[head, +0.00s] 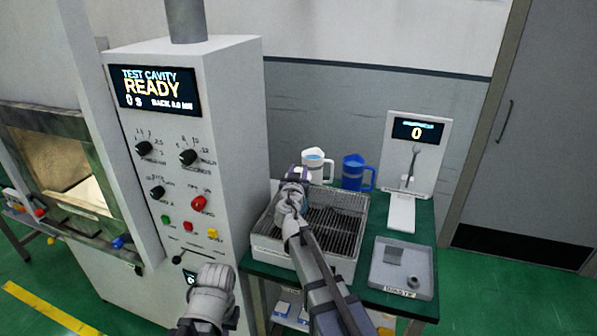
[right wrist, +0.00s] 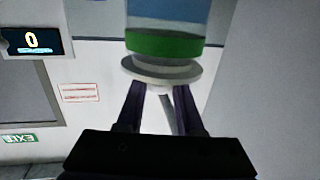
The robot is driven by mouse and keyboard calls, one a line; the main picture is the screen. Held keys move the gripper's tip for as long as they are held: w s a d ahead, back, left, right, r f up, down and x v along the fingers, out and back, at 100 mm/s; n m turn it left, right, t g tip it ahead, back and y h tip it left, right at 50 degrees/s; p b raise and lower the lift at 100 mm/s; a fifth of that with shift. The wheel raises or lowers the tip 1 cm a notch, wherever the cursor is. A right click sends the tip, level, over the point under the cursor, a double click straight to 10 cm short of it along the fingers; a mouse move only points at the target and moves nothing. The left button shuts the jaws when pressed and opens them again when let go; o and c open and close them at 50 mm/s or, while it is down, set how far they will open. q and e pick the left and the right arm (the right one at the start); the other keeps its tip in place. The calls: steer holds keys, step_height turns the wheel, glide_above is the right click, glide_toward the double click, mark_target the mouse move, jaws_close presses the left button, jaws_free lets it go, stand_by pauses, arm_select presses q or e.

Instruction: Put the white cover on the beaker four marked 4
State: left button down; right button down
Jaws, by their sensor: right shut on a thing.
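My right gripper (head: 292,190) is over the left rear part of the wire-rack tray in the head view. In the right wrist view its two fingers (right wrist: 160,105) are shut on a pale round piece with a wide disc, which looks like the white cover (right wrist: 160,72). A cylinder with a green band (right wrist: 165,44) and a blue part shows directly beyond the disc. I cannot tell whether they touch. No mark 4 is readable, so I cannot identify beaker four. My left gripper (head: 208,290) is low in the head view; its jaws cannot be made out.
The wire-rack tray (head: 345,238) fills the left of the green table. A white jug (head: 326,167) and a blue jug (head: 354,172) stand behind it. A scale (head: 402,213) and a grey waste tray (head: 377,280) are at right. The control cabinet (head: 235,130) borders the left.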

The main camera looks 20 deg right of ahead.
steer(key=shift+f+b, duration=0.55)
stand_by(0.6)
jaws_free()
stand_by(0.6)
steer(key=shift+r, duration=0.1)
steer(key=shift+r+p, duration=3.5)
steer(key=shift+p, duration=0.1)
steer(key=shift+f, duration=0.1)
